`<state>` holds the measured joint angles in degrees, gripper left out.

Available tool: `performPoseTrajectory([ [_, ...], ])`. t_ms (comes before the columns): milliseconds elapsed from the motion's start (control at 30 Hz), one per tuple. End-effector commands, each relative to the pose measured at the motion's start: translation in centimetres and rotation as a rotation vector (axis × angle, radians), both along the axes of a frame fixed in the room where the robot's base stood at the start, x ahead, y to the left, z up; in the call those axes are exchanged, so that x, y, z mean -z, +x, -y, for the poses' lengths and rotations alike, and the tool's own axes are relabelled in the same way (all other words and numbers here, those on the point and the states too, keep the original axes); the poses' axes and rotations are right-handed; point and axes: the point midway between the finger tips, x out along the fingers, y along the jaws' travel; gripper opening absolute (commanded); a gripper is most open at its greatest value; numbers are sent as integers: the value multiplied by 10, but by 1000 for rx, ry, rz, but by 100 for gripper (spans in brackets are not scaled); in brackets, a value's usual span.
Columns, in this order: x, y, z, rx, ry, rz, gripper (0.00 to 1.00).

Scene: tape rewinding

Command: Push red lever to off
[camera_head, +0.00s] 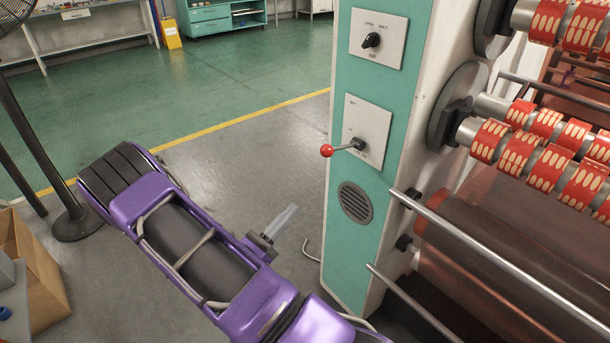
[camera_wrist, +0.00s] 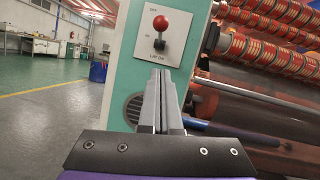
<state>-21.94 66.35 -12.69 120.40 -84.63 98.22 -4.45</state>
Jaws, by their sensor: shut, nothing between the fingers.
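The red lever (camera_head: 327,150) has a red ball knob on a short metal stem. It sticks out from a white switch plate (camera_head: 366,128) on the teal machine panel. In the wrist view the red knob (camera_wrist: 161,23) shows at upper centre, on its plate, beyond my fingertips. My gripper (camera_wrist: 161,75) is shut and empty, pointing at the panel just below the plate. In the head view the gripper fingers (camera_head: 284,218) show to the lower left of the lever, apart from it.
Another plate with a black knob (camera_head: 371,41) sits above the lever. A round vent (camera_head: 355,202) lies below it. Rollers with red tape (camera_head: 518,150) and metal bars (camera_head: 470,243) stand to the right. A cardboard box (camera_head: 35,265) is at lower left.

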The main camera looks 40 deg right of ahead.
Motion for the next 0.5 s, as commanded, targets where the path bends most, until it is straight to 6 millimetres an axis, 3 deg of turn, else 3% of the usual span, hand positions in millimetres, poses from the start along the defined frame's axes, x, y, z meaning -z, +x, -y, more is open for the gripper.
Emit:
performPoseTrajectory([
  [167, -3, 2, 14, -4, -9, -19, 0],
  [500, -28, 16, 79, -2, -8, -14, 0],
])
